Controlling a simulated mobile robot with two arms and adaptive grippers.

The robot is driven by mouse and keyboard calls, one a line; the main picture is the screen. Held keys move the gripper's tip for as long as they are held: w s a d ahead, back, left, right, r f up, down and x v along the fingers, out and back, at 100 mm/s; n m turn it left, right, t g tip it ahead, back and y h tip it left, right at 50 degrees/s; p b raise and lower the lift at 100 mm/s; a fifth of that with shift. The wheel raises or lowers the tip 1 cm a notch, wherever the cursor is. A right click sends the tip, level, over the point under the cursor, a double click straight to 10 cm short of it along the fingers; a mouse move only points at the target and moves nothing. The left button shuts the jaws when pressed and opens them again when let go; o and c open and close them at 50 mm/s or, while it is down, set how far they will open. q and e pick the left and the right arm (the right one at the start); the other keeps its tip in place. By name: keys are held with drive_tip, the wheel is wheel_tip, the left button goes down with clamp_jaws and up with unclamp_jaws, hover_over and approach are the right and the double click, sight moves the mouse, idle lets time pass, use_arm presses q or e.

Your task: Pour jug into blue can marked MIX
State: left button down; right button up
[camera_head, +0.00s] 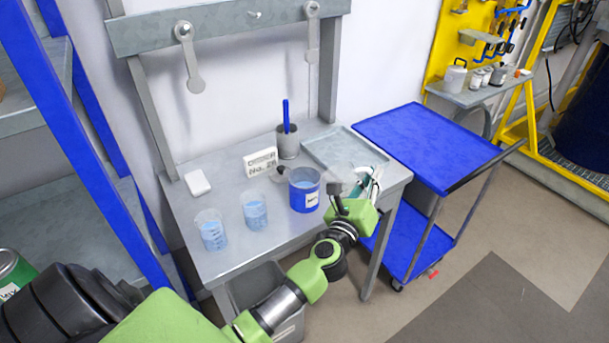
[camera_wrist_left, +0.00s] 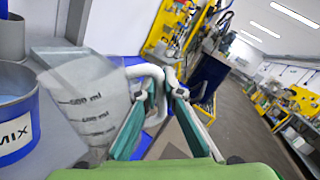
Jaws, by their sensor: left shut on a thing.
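The blue can (camera_head: 304,194) stands open on the grey bench with light blue liquid in it. In the left wrist view the can (camera_wrist_left: 20,148) shows its MIX label at the left edge. My left gripper (camera_head: 367,184) is shut on the handle of a translucent jug (camera_head: 333,188), just right of the can. The jug (camera_wrist_left: 88,105) has ml marks and its lip side faces the can, close to the rim. I cannot tell how far it is tilted, or whether anything is flowing. My right gripper is not in view.
Two beakers of blue liquid (camera_head: 211,231) stand left of the can. Behind it are an order sign (camera_head: 261,161), a grey cup (camera_head: 288,146) with a blue-handled tool, and a shallow tray (camera_head: 343,148). A blue cart (camera_head: 425,145) stands right. A green can (camera_head: 12,272) is at far left.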

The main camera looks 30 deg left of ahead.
use_arm(q)
drive_tip(key=w+d+f+m+g+p, duration=0.1)
drive_tip(key=d+f+m+p, duration=0.1)
drive_tip(key=d+f+m, duration=0.3)
drive_tip(key=shift+w+m+p, duration=0.25)
drive_tip(key=shift+m+p, duration=0.05)
drive_tip(key=shift+m, duration=0.4)
drive_tip(key=shift+s, duration=0.1)
